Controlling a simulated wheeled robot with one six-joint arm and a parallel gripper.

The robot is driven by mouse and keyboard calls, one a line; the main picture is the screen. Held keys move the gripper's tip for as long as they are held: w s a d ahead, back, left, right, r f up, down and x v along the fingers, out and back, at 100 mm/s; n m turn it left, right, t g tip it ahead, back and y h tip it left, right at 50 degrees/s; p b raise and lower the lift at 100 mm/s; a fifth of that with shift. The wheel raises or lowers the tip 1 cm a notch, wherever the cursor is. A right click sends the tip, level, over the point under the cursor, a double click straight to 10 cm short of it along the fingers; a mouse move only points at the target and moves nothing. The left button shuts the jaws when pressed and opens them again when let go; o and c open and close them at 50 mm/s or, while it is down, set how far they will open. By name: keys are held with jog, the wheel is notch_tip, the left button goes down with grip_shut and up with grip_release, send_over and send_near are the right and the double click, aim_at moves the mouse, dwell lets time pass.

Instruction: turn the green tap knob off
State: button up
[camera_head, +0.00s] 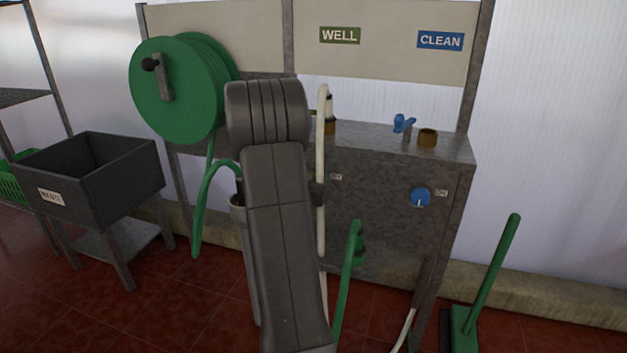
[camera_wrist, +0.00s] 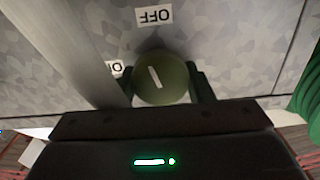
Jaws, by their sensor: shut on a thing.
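The green tap knob (camera_wrist: 175,92) sits on the grey speckled panel in the wrist view. My gripper (camera_wrist: 163,84) has one dark finger on each side of the knob and is shut on it. The knob's white mark is tilted a little, its upper end leaning left. An upside-down OFF label (camera_wrist: 153,16) is above the knob in that view. A second label (camera_wrist: 116,68), partly hidden, is to its upper left. In the head view my arm hides the green knob and my gripper.
In the head view the metal cabinet (camera_head: 380,165) carries a blue knob (camera_head: 420,197) and a blue tap (camera_head: 403,123). WELL (camera_head: 340,35) and CLEAN (camera_head: 440,40) signs hang above. A pale pipe (camera_head: 322,200) stands beside my arm. A green hose reel (camera_head: 175,90) is at left.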

jog(key=shift+f+m+b, duration=0.25)
jog(key=shift+m+b, duration=0.55)
jog(key=shift+b, duration=0.1)
jog(key=shift+r+m+b, duration=0.2)
jog(key=shift+m+b, duration=0.35)
jog(key=shift+m, duration=0.25)
jog(key=o, duration=1)
jog(key=shift+c, duration=0.2)
jog(key=shift+s, duration=0.1)
jog(key=p+v, duration=0.2)
jog(key=v, duration=1.1)
jog(key=shift+s, duration=0.3)
jog(key=shift+w, duration=0.15)
